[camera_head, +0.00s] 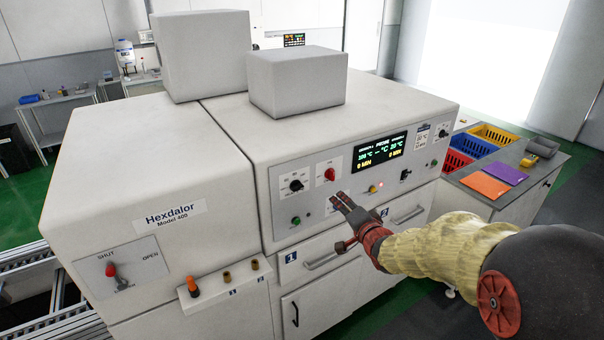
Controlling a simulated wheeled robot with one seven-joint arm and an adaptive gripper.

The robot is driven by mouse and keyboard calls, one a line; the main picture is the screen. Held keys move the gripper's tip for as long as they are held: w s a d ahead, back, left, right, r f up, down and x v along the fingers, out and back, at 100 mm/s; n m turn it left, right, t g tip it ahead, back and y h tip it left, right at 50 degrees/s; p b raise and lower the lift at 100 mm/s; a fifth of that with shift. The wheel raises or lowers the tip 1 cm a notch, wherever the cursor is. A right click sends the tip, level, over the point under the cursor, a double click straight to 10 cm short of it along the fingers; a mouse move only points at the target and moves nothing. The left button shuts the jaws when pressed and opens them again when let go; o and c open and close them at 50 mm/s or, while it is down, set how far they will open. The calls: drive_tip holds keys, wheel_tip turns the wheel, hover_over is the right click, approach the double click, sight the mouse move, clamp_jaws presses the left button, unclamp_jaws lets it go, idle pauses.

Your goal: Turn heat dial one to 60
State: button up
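The control panel (290,215) is on the front of a large white machine. On its left part is a round black dial (296,185) with a scale around it, and a red knob (330,174) to its right. The dial's label and setting are too small to read. The display (379,152) appears to show 100 °C at left and 20 °C at right. My gripper (340,201) is in front of the panel, below and right of the black dial and below the red knob, apart from both. Its fingers look close together; whether they are shut is unclear.
Drawer handles (323,262) stick out below the panel. Another black dial (443,133) is at the panel's right. At right, a grey bench (540,190) holds coloured crates and folders.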

sight(299, 189)
drive_tip(key=w+a+m+y+p, duration=0.1)
drive_tip(key=w+a, duration=0.1)
drive_tip(key=a, duration=0.2)
drive_tip(key=w+a+f+y+p, duration=0.1)
drive_tip(key=w+a+y+p, duration=0.1)
drive_tip(key=w+a, duration=0.1)
drive_tip(key=w+a+m+y+p, duration=0.1)
drive_tip(key=w+a+y+p, duration=0.1)
drive_tip(key=a, duration=0.3)
drive_tip(key=shift+w+a+f+m+t, duration=0.15)
drive_tip(key=shift+w+a+m+t, duration=0.2)
drive_tip(key=shift+w, duration=0.2)
drive_tip(key=shift+c, duration=0.2)
clamp_jaws()
